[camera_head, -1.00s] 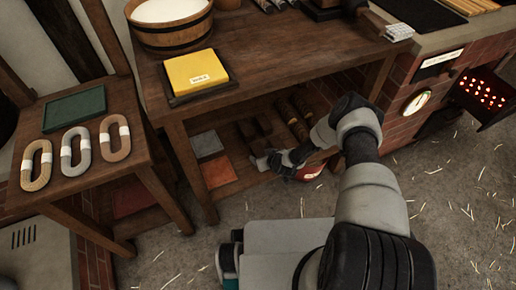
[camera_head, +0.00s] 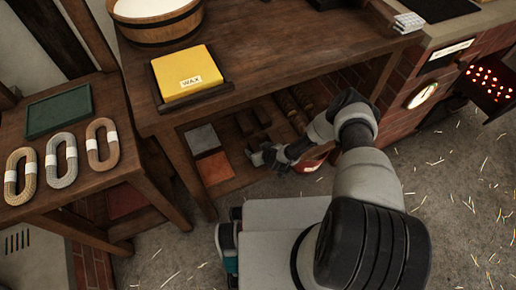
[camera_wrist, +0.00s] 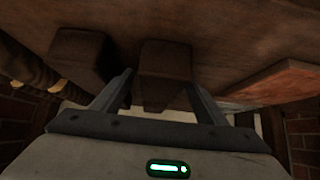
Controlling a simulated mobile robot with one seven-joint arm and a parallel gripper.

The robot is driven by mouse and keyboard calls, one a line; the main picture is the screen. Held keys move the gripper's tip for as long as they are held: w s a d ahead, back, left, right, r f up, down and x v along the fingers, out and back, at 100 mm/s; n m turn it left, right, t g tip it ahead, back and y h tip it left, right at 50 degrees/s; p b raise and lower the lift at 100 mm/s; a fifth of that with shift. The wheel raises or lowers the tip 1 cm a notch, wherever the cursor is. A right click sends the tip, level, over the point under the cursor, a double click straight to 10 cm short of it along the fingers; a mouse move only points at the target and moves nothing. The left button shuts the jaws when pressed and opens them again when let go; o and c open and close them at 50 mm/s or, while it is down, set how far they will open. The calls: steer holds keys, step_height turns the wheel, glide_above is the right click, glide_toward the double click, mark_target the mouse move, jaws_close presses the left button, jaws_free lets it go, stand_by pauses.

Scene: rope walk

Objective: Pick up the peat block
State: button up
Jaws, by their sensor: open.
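Dark brown blocks, which look like peat blocks (camera_head: 246,123), lie on the low shelf under the workbench. In the wrist view one brown peat block (camera_wrist: 165,62) stands in front of the jaws, its near end between the two fingers. A second brown block (camera_wrist: 82,58) is just left of the left finger. My gripper (camera_head: 257,157) reaches in at the shelf's front edge. In the wrist view my gripper (camera_wrist: 158,82) is open, with a finger on each side of the middle block. I cannot tell whether either finger touches it.
An orange-red slab (camera_head: 215,168) and a grey slab (camera_head: 201,138) lie left on the shelf. Dark rolls (camera_head: 293,110) lie right of the blocks. The workbench top (camera_head: 270,50) overhangs the shelf. A brick forge (camera_head: 405,108) stands at right.

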steer(key=c, duration=1.2)
